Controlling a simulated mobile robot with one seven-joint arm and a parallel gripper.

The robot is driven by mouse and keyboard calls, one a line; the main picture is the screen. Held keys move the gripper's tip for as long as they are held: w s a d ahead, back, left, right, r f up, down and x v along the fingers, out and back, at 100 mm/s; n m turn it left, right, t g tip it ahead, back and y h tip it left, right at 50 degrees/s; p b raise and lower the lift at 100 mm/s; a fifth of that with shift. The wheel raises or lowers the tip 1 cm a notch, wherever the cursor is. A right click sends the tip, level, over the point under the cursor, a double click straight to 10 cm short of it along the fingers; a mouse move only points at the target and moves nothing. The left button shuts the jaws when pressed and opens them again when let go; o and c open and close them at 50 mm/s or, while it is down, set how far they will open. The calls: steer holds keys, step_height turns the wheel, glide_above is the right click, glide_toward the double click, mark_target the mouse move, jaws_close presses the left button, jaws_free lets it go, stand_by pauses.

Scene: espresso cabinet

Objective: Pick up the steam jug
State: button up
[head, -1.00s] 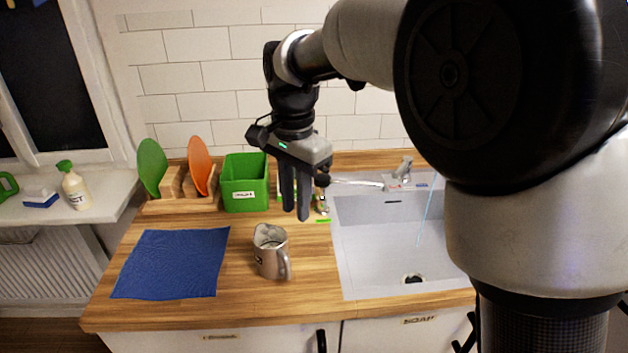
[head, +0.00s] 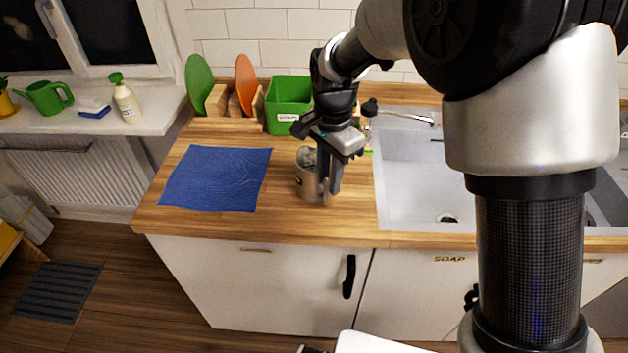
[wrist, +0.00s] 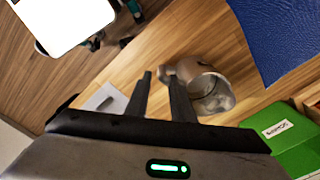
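The steam jug (head: 304,181) is a metal jug standing upright on the wooden counter, between the blue cloth and the sink. In the head view my gripper (head: 330,187) points down at the jug's right side and hides part of it. In the wrist view the jug (wrist: 212,92) lies just right of the fingers, its open top showing and its handle (wrist: 167,72) close to the fingertips. My gripper (wrist: 160,80) has its two fingers apart with a gap between them. I cannot tell whether a finger touches the handle.
A blue cloth (head: 217,178) lies left of the jug. A green box (head: 290,98) and a wooden rack with a green and an orange board (head: 245,82) stand behind. The sink (head: 405,190) is to the right. The counter in front of the jug is clear.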

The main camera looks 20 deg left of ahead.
mark_target(326, 204)
steer(key=shift+s+a+f, duration=0.1)
steer(key=shift+f, duration=0.9)
steer(key=shift+s+a+f, duration=0.1)
steer(key=shift+f, duration=0.85)
jaws_close()
steer(key=shift+w, duration=0.1)
steer(key=shift+r, duration=0.2)
